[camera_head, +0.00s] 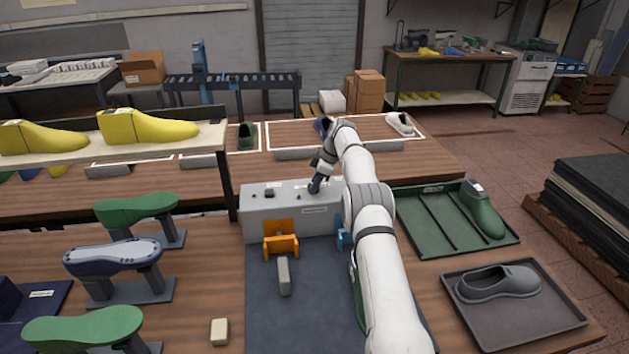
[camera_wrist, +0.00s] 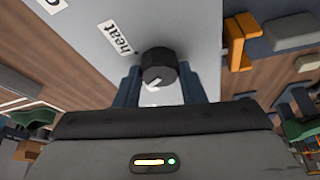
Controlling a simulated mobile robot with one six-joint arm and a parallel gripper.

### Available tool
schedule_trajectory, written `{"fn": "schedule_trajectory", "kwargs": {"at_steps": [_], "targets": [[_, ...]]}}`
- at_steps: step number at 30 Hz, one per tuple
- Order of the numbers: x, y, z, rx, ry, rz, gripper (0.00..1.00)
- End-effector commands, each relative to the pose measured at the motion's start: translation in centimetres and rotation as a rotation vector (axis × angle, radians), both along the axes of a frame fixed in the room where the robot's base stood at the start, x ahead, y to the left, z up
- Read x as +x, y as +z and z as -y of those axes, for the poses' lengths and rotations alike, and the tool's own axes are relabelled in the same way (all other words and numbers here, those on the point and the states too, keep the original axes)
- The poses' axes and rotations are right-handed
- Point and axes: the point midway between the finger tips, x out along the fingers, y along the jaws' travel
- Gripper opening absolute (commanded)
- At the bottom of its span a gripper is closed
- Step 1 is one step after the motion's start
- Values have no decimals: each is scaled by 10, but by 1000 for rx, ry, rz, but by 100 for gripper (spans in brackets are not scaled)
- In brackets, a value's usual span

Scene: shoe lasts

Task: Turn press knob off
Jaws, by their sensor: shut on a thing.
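The press is a grey box (camera_head: 262,217) on the bench in the head view; its grey panel also fills the upper middle of the wrist view (camera_wrist: 185,30). A dark round knob (camera_wrist: 158,68) with a white pointer mark sits on that panel beside a label reading "heat" (camera_wrist: 118,37). My gripper (camera_wrist: 160,85) is shut on this knob, one finger on each side of it. In the head view my gripper (camera_head: 315,186) is at the top of the press, and the gripped knob is hidden there. The pointer's exact setting is hard to read.
An orange bracket (camera_head: 281,241) is on the press front, above a dark mat (camera_head: 265,320). Shoe lasts on stands are at left. A green tray (camera_head: 412,213) and a grey tray (camera_head: 470,318) with a grey shoe (camera_head: 497,284) lie at right.

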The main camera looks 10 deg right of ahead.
Motion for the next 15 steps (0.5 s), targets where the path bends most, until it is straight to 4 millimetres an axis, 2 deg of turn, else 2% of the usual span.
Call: {"fn": "schedule_trajectory", "kwargs": {"at_steps": [10, 11, 15], "targets": [[1, 1, 1, -2, 1, 3, 14], [1, 1, 1, -2, 1, 3, 39], [0, 1, 0, -2, 0, 2, 50]]}}
